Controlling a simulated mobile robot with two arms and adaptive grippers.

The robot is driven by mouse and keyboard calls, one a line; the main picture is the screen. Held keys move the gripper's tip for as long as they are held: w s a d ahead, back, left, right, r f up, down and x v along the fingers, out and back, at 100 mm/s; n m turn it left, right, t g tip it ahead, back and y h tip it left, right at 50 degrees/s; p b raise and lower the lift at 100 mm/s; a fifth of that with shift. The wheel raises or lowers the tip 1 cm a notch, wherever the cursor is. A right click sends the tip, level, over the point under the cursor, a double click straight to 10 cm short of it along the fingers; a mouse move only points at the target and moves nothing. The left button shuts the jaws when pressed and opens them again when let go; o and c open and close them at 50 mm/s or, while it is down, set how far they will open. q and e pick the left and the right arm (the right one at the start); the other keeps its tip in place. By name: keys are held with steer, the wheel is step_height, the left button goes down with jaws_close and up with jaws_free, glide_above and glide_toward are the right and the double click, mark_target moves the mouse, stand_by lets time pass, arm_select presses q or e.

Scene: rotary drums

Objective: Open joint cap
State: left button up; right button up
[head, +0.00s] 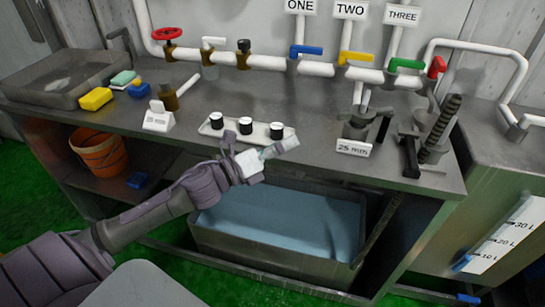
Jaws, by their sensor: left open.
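I cannot tell for certain which part is the joint cap. Three small round pieces with black tops and white sides, a left one (216,121), a middle one (245,126) and a right one (276,131), stand in a row on a white tray (261,131) on the metal bench. A grey metal fitting (357,127) stands behind a "25 mm" label (353,148) to their right. My left gripper (287,147) is open and looks empty, just in front of the tray's right end, near the bench's front edge. My right gripper is not in view.
White pipes with coloured valve handles run along the back, under signs ONE, TWO and THREE. A dark threaded rod (440,128) stands at the right. A sink (62,80) and sponges are at the left. A water tank (280,222) sits below the bench.

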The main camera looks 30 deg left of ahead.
arm_select(q)
steer(key=shift+s+a+f+n+y, duration=0.15)
steer(key=shift+f+n+y, duration=0.4)
steer(key=shift+n, duration=0.35)
